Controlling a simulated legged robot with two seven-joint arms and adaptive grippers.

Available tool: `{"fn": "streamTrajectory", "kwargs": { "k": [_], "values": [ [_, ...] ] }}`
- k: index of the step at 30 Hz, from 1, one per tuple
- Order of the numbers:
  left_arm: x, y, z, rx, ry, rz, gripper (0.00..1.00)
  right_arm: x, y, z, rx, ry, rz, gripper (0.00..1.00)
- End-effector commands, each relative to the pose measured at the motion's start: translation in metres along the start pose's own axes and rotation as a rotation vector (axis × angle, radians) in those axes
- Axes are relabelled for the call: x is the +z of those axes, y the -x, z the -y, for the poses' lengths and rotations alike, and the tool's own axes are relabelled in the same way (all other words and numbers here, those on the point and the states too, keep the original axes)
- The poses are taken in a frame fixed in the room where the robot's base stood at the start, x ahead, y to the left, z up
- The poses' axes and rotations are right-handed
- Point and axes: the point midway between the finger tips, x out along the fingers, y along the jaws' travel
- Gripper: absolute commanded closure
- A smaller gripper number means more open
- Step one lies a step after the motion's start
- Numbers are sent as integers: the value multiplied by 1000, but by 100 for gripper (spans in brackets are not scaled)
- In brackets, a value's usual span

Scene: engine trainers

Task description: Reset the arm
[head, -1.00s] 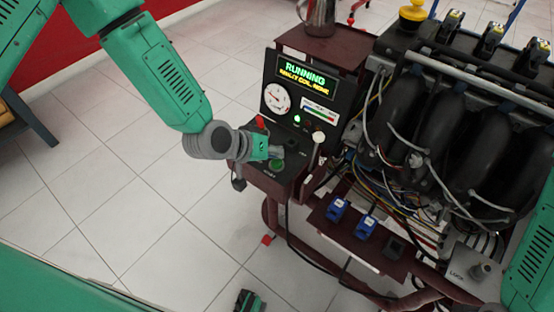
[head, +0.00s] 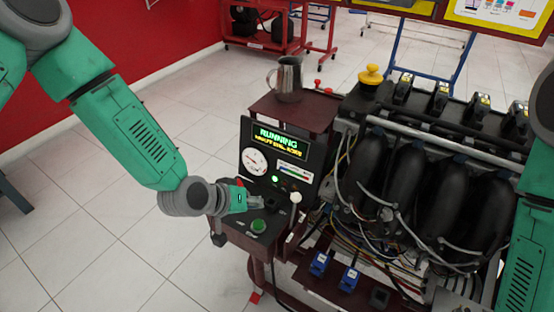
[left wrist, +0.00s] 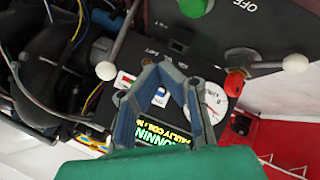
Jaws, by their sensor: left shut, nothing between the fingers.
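My left gripper (head: 256,203) is over the sloping control panel of the engine trainer. It is shut and empty, and its grey-blue fingers meet at the tips in the left wrist view (left wrist: 168,64). The round green button (head: 258,226) lies just in front of the gripper, apart from it; it shows at the top edge of the left wrist view (left wrist: 193,5). The lit display (head: 279,141) reads RUNNING, with a smaller yellow line below. A white gauge (head: 254,161) is under it. Of my right arm (head: 522,262), only links show at the right edge.
A white-knobbed lever (head: 296,197) stands right of my left gripper. A metal jug (head: 288,79) stands on the trainer's top shelf. The engine (head: 420,180) with hoses and wires fills the right side. The tiled floor (head: 110,240) at left is clear.

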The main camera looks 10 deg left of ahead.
Motion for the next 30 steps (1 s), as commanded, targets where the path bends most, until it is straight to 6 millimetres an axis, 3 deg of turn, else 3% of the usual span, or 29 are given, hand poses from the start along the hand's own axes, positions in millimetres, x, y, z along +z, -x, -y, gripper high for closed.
{"fn": "streamTrajectory", "kwargs": {
  "k": [4, 7, 11, 15, 19, 24, 30],
  "values": [
    [4, 0, 1, -4, -2, 8, 100, 0, 0, 0, 0, 0, 0, 60],
    [29, 4, 12, -36, -12, 54, 100, 0, 0, 0, 0, 0, 0, 60],
    [95, 21, 42, -133, -41, 184, 100, 0, 0, 0, 0, 0, 0, 60],
    [171, 63, 87, -278, -90, 348, 100, 0, 0, 0, 0, 0, 0, 60],
    [216, 108, 123, -404, -134, 467, 100, 0, 0, 0, 0, 0, 0, 60],
    [241, 147, 148, -504, -170, 548, 100, 0, 0, 0, 0, 0, 0, 60],
    [245, 154, 152, -521, -175, 562, 100, 0, 0, 0, 0, 0, 0, 60]
  ]
}}
